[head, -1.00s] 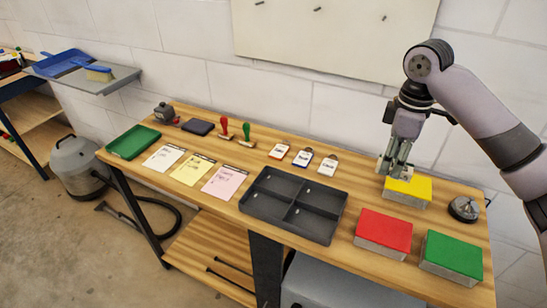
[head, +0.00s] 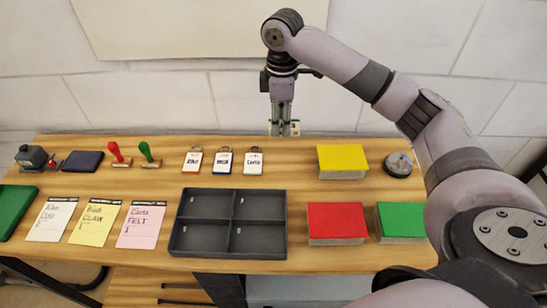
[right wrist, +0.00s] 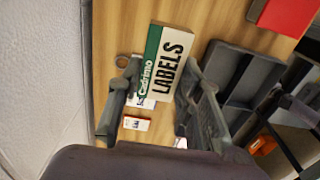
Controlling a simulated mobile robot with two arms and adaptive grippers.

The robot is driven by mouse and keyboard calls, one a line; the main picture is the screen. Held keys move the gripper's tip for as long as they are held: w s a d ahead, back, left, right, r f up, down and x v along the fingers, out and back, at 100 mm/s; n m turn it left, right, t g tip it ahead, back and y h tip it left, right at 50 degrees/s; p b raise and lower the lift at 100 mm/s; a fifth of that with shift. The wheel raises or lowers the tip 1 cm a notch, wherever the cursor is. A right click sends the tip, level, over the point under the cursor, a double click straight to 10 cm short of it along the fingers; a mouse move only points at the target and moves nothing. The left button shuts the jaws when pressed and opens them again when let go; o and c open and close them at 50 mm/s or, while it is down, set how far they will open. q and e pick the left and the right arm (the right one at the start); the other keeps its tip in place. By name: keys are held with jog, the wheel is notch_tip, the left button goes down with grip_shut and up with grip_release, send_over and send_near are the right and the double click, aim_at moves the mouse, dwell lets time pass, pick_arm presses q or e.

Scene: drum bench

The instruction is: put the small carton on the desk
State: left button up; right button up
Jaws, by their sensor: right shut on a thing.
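The small carton (right wrist: 167,65) is white and green with "LABELS" on it. In the right wrist view it sits between the two fingers of my right gripper (right wrist: 160,95), which is shut on it. In the head view my right gripper (head: 285,129) hangs at the back edge of the wooden desk (head: 330,190), right of the tags and left of the yellow block. There the carton is mostly hidden by the fingers. I cannot tell its exact height above the desk. My left gripper is out of view.
Yellow (head: 342,160), red (head: 337,222) and green (head: 402,221) blocks stand on the right, with a round metal object (head: 398,163). A dark divided tray (head: 230,193) is in the middle. Three tags (head: 223,161) lie behind it. Bare wood lies between tags and yellow block.

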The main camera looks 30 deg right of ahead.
jog(key=p, duration=0.1)
send_over(279, 166)
notch_tip(279, 166, down, 9)
jog(key=shift+s+f, duration=0.15)
jog(key=shift+f, duration=0.3)
notch_tip(279, 166, down, 4)
jog(key=shift+r+p, duration=0.25)
jog(key=shift+p, duration=0.2)
jog(key=shift+f, duration=0.45)
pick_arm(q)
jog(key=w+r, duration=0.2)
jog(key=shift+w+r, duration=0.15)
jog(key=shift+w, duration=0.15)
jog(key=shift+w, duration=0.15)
pick_arm(e)
jog(key=o, duration=1.2)
jog(key=shift+c, duration=0.2)
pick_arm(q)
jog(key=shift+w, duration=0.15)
